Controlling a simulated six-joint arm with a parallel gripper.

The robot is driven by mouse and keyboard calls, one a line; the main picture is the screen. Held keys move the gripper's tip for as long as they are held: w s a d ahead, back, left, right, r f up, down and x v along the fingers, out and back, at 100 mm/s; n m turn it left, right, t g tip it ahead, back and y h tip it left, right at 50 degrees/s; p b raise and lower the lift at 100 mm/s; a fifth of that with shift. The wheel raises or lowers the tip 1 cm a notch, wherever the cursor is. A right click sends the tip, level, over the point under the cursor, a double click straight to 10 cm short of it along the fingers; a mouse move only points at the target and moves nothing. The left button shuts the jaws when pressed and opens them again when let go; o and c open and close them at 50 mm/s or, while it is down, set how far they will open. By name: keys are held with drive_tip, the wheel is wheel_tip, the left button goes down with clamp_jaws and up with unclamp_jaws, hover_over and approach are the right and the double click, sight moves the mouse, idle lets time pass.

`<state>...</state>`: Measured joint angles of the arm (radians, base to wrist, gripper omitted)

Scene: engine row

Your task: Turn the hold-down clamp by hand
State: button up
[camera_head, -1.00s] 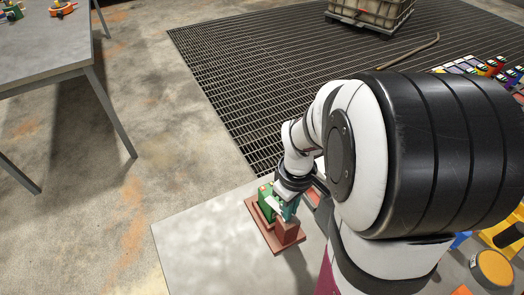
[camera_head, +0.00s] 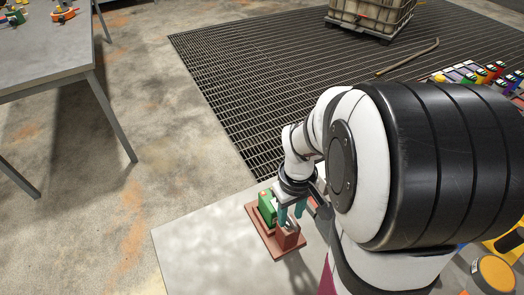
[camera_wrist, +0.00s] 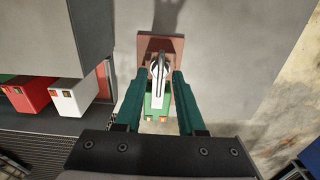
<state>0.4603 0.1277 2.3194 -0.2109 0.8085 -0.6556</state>
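The hold-down clamp is a pale metal lever (camera_wrist: 158,68) above a green block (camera_wrist: 154,100) on a reddish-brown base (camera_head: 256,228). A brown upright block (camera_head: 288,238) stands at the base's near end in the head view. My gripper (camera_wrist: 158,78) is over the clamp, its two teal fingers on either side of the lever. Gaps show between the lever and both fingers, so the gripper is open. In the head view my gripper (camera_head: 289,212) points down at the fixture and hides part of the lever and the green block (camera_head: 267,207).
The fixture stands on a grey table (camera_head: 205,250) with bare surface to its left. In the wrist view, red (camera_wrist: 32,94) and white (camera_wrist: 75,97) blocks sit in a dark holder left of my gripper. A yellow button (camera_head: 494,274) is at the lower right.

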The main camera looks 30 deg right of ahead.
sight(290, 218)
wheel_tip(290, 218, up, 16)
drive_tip(key=shift+f, duration=0.2)
drive_tip(key=shift+a, duration=0.1)
